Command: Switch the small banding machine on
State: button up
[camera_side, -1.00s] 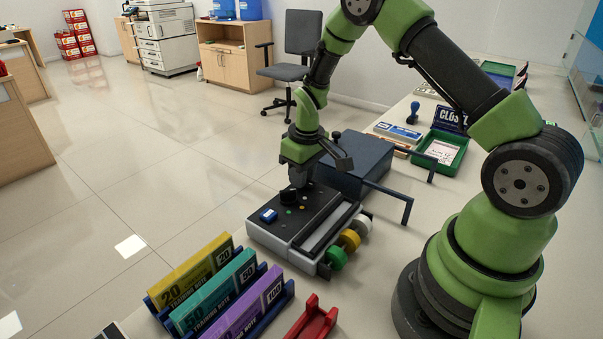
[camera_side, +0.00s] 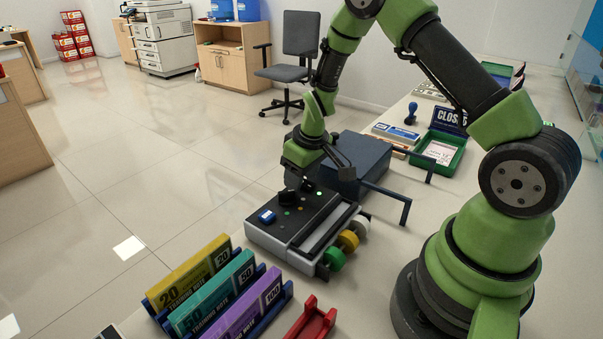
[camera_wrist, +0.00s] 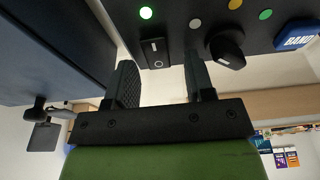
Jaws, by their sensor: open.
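The banding machine (camera_side: 272,238), a low grey box with a black top panel, stands on the counter in the side view. In the wrist view its panel carries a black rocker switch (camera_wrist: 155,51), a brightly lit green light (camera_wrist: 145,12), a black knob (camera_wrist: 227,48), several small coloured dots and a blue BAND button (camera_wrist: 297,36). The lit green light also shows in the side view (camera_side: 319,193). My gripper (camera_side: 306,182) is just above the panel, at the switch end. In the wrist view its fingers (camera_wrist: 163,82) are apart and empty, with the rocker beyond the gap between them.
A dark blue box (camera_side: 357,167) with bent bars stands close behind the machine. Green, yellow and white rolls (camera_side: 348,240) line its right side. A rack of training notes (camera_side: 227,295) and a red holder (camera_side: 311,320) are in front. My arm's base occupies the right.

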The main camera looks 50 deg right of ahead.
jog(key=v, duration=1)
notch_tip(320, 180, up, 12)
jog(key=m+t, duration=0.2)
send_over(310, 187)
jog(key=s+a, duration=0.6)
jog(key=s+a+r+m+t+y, duration=0.1)
jog(key=s+a+r, duration=0.1)
jog(key=s, duration=0.3)
jog(key=s+a+r+m+t+y, duration=0.1)
jog(key=s+a+r, duration=0.1)
jog(key=s, duration=0.4)
jog(key=shift+s+a+t, duration=0.3)
jog(key=shift+a, duration=0.25)
